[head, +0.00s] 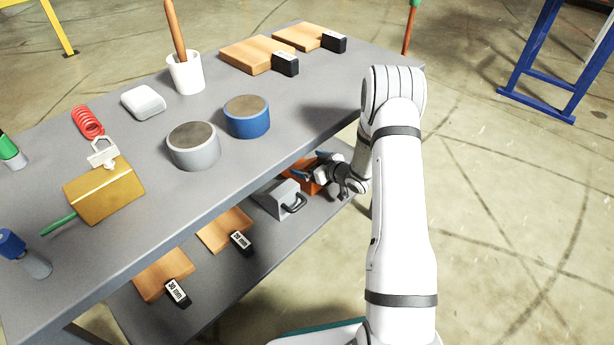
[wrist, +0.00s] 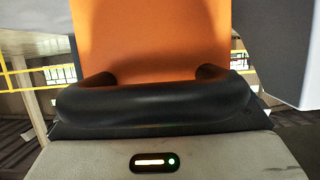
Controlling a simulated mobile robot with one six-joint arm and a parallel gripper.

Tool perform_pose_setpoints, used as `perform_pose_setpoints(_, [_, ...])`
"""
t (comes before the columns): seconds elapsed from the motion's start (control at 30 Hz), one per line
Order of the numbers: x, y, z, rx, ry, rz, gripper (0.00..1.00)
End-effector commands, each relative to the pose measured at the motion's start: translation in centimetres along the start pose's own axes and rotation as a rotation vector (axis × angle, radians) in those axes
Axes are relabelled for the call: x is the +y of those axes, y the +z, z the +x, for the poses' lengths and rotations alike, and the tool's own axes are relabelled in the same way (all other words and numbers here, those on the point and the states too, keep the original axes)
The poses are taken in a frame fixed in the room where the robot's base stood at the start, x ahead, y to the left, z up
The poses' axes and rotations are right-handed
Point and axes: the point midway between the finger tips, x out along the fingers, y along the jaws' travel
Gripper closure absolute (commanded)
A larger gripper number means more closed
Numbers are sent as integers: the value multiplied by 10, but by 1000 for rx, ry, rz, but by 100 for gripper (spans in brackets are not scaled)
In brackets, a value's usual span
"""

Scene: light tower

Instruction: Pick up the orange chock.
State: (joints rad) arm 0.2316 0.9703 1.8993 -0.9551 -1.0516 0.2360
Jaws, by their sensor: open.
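The orange chock (head: 313,187) sits on the lower shelf, toward its right end and partly hidden by my gripper (head: 316,169). In the wrist view the chock's orange face (wrist: 150,40) fills the upper middle, with its black handle (wrist: 155,103) crossing close in front of the camera. My gripper is open and right at the chock on its handle side. The fingertips do not show clearly, so I cannot tell whether they are around the handle or touch it.
A grey chock (head: 278,198) with a black handle stands just left of the orange one. Wooden blocks with black labelled ends (head: 163,275) lie farther left on the shelf. The workbench top (head: 120,230) overhangs the shelf, close to my arm.

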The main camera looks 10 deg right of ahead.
Motion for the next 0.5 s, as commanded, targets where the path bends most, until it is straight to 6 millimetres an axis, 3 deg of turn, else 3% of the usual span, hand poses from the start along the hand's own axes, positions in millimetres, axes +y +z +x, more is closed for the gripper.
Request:
perform_pose_setpoints(0.2, [0,-1,0,0,0,0,2])
perform_pose_setpoints(0.5, [0,-1,0,0,-1,-1,26])
